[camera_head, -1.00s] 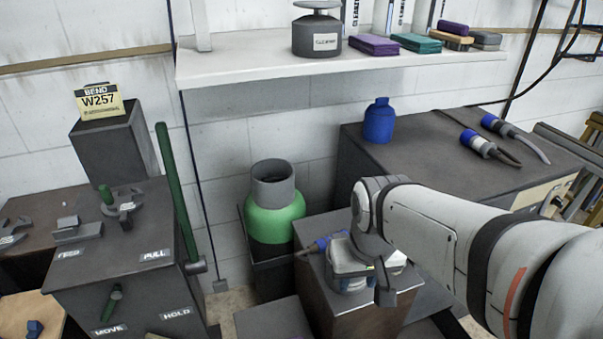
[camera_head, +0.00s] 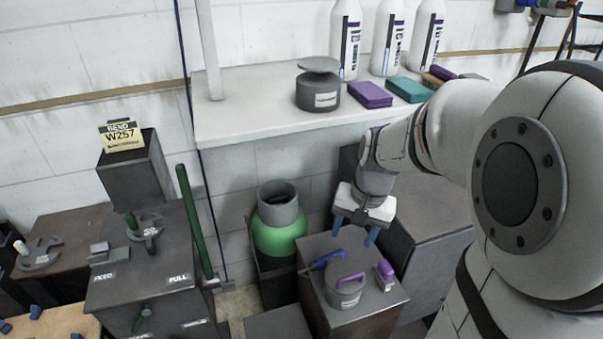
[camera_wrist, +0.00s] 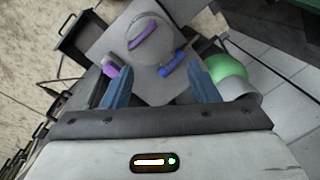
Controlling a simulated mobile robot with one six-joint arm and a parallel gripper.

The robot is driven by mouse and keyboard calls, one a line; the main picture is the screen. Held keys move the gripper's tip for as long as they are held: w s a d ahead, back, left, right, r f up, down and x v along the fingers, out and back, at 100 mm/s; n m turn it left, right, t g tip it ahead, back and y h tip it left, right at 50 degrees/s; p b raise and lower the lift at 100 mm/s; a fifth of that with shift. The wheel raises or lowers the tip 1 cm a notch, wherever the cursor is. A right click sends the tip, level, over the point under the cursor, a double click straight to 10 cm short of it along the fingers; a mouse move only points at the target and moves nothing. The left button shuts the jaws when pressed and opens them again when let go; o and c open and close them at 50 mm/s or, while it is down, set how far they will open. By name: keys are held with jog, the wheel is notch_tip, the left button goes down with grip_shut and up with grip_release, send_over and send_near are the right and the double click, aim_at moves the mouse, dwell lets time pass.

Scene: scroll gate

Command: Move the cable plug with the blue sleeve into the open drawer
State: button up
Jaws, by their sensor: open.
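My gripper (camera_head: 354,235) is open and empty, pointing down above a low brown-sided stand. Its two blue fingers also show in the wrist view (camera_wrist: 161,90). A blue piece with a dark end (camera_head: 326,261) lies on the stand top beside a round grey pot; it also shows in the wrist view (camera_wrist: 173,65). I cannot tell whether it is a cable plug. The two blue-sleeved cable plugs seen earlier on the right cabinet are now hidden behind my arm. A dark, open-topped box shape (camera_wrist: 77,36) at the wrist view's upper left may be the open drawer.
The grey pot (camera_head: 343,297) has a purple handle; a purple-and-white piece (camera_head: 385,270) stands right of it. A green cylinder (camera_head: 276,240) stands left of the stand. A shelf (camera_head: 245,118) with bottles overhangs behind. My arm covers much of the right side.

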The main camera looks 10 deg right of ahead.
jog(key=w+d+f+m+g+y, duration=0.1)
jog(key=w+f+m, duration=0.3)
jog(key=w+f, duration=0.3)
jog(key=m+g+y, duration=0.1)
jog(key=m+y, duration=0.1)
jog(key=m, duration=0.3)
send_near(334, 255)
jog(key=shift+s+a+f, duration=0.4)
jog(key=shift+s+f, duration=0.2)
jog(key=shift+s, duration=0.05)
jog(key=x, duration=0.7)
jog(key=shift+w+f, duration=0.15)
jog(key=shift+w, duration=0.2)
jog(key=shift+a+f+p, duration=0.15)
jog(key=shift+f+p, duration=0.15)
jog(key=shift+f, duration=0.2)
jog(key=shift+c, duration=0.3)
grip_shut()
